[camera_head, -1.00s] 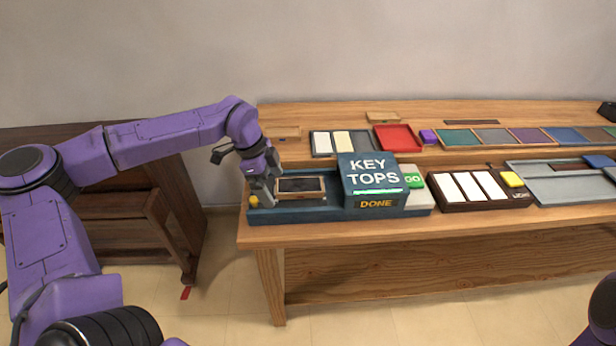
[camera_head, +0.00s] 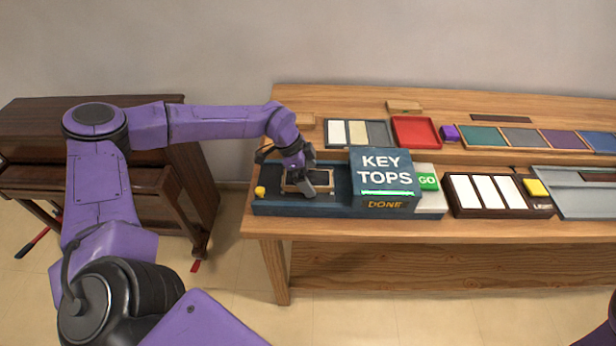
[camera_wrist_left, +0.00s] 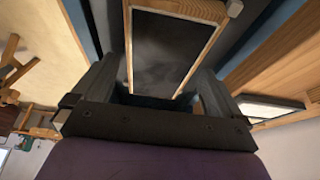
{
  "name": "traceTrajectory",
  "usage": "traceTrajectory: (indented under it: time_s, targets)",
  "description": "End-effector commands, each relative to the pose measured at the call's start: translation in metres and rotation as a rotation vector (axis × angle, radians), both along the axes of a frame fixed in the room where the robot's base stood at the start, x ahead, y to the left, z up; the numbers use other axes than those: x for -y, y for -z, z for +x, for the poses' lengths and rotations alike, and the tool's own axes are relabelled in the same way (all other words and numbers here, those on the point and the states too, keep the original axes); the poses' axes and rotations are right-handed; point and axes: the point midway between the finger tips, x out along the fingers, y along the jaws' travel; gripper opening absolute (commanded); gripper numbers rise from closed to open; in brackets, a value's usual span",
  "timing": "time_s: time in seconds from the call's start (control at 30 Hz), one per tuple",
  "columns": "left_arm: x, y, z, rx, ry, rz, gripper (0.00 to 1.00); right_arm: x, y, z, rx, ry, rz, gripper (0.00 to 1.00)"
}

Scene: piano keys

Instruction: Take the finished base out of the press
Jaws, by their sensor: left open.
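The press is a blue machine (camera_head: 382,164) marked KEY TOPS, with a lit DONE sign and a low blue tray (camera_head: 268,207) sticking out on its left. The base, a dark panel in a light wooden frame (camera_head: 289,188), lies in that tray outside the housing. My left gripper (camera_head: 312,188) is over the base and partly hides it. In the left wrist view the base (camera_wrist_left: 168,48) shows between the two spread fingers of my open gripper (camera_wrist_left: 158,80). Whether the fingers touch its frame I cannot tell. My right gripper is out of view.
A yellow knob (camera_head: 260,192) stands at the tray's left end. A green GO button (camera_head: 428,181) is right of the press. A rack of white bars (camera_head: 490,190), a red tray (camera_head: 416,131) and colored panels (camera_head: 520,137) share the bench. Left of the bench is a piano.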

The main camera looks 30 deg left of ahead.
Motion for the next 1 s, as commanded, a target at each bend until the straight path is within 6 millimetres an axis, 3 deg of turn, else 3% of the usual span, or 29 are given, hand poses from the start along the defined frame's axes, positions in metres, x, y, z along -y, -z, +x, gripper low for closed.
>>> traceTrajectory:
  time_s: [0.23,0.4,0.77,1.0]
  targets:
    - [0.001,0.003,0.001,0.000,0.001,0.000,0.97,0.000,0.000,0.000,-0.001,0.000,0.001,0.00]
    - [0.001,0.003,0.001,0.000,0.001,0.000,0.41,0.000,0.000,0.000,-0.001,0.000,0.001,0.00]
    - [0.001,0.000,0.001,0.003,0.001,0.001,0.40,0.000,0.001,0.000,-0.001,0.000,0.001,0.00]
    - [0.001,-0.022,0.001,0.004,0.002,0.000,0.40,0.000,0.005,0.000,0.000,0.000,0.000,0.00]
